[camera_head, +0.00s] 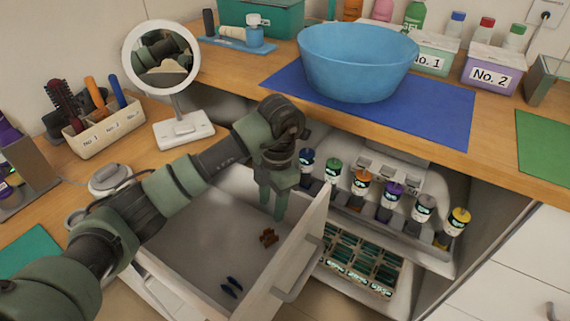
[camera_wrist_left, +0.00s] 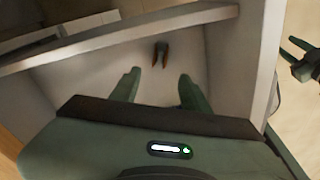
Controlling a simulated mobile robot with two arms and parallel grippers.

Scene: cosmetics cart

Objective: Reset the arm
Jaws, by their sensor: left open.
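My left gripper (camera_head: 272,204) hangs down into the open drawer (camera_head: 190,240), near its front panel. Its two green fingers are apart and empty. In the left wrist view, the left gripper (camera_wrist_left: 159,88) points at the drawer floor. A small brown clip (camera_head: 269,237) lies on that floor close to the fingers; a reddish-brown clip shows beyond the fingertips in the wrist view (camera_wrist_left: 160,53). My right gripper (camera_wrist_left: 294,48) is partly seen at the right edge of the wrist view, outside the drawer, with its fingers apart.
Above, a blue bowl (camera_head: 357,65) stands on a blue mat (camera_head: 420,115). A round mirror (camera_head: 160,55) and brush holder (camera_head: 103,133) stand left.

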